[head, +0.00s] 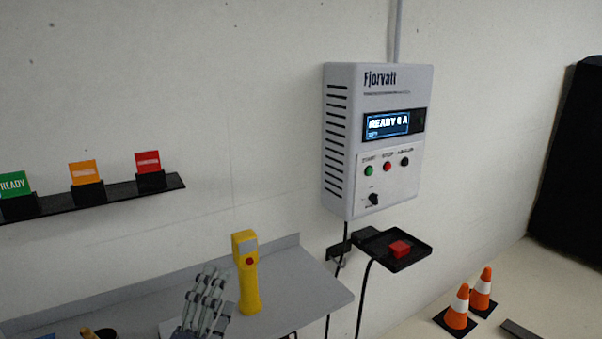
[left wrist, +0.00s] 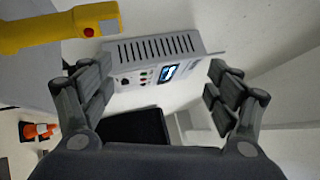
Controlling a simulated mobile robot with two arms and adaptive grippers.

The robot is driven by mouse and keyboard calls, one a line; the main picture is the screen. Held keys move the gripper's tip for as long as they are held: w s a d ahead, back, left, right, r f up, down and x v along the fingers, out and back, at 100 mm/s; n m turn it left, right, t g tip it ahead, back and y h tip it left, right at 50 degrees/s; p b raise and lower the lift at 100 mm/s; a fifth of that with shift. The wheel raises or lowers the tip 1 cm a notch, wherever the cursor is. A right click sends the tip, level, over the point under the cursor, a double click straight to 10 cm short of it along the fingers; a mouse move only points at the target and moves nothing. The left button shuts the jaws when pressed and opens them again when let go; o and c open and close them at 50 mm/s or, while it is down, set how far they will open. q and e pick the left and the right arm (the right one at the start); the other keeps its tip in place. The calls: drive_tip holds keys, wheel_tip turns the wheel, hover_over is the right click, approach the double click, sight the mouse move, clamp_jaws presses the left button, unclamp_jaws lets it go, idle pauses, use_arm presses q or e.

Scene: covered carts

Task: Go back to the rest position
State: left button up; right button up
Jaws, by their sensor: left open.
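My left gripper (head: 208,272) shows at the bottom of the head view, fingers pointing up, just left of a yellow handheld device (head: 247,272). In the left wrist view the left gripper (left wrist: 160,78) is open, its fingers wide apart with nothing between them. The yellow device (left wrist: 45,28) lies at the upper left there, apart from the fingers. Beyond the fingers is the grey wall box (left wrist: 155,62). My right gripper is in neither view.
A grey shelf (head: 310,285) runs along the wall under the gripper. The wall box (head: 375,140) hangs above a black tray (head: 415,258) with a red block (head: 400,249). A card rack (head: 120,196) is at left. Orange cones (head: 459,308) and a black-covered shape (head: 570,170) stand right.

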use_arm(q)
drive_tip(key=s+a+f+n+g+y, duration=0.3)
drive_tip(key=s+a+f+n+g, duration=0.1)
drive_tip(key=f+n, duration=0.4)
drive_tip(key=s+a+f+n+g+y, duration=0.35)
drive_tip(key=s+f+n, duration=0.2)
drive_tip(key=f, duration=0.45)
drive_tip(key=s+d+f+n+g+h, duration=0.1)
drive_tip(key=s+f+n+g, duration=0.4)
drive_tip(key=s, duration=0.4)
drive_tip(key=s+d+f+n+g+h, duration=0.1)
drive_tip(key=s+f+n+g, duration=0.1)
drive_tip(key=s+f+g, duration=0.6)
wheel_tip(320, 180, down, 23)
drive_tip(key=s+t, duration=0.3)
drive_tip(key=s+a+f+g, duration=0.2)
drive_tip(key=s+f, duration=1.4)
drive_tip(key=f, duration=0.2)
drive_tip(key=shift+s+a+b, duration=0.15)
drive_tip(key=shift+a+b, duration=0.15)
drive_tip(key=shift+a, duration=0.1)
drive_tip(key=shift+m, duration=0.25)
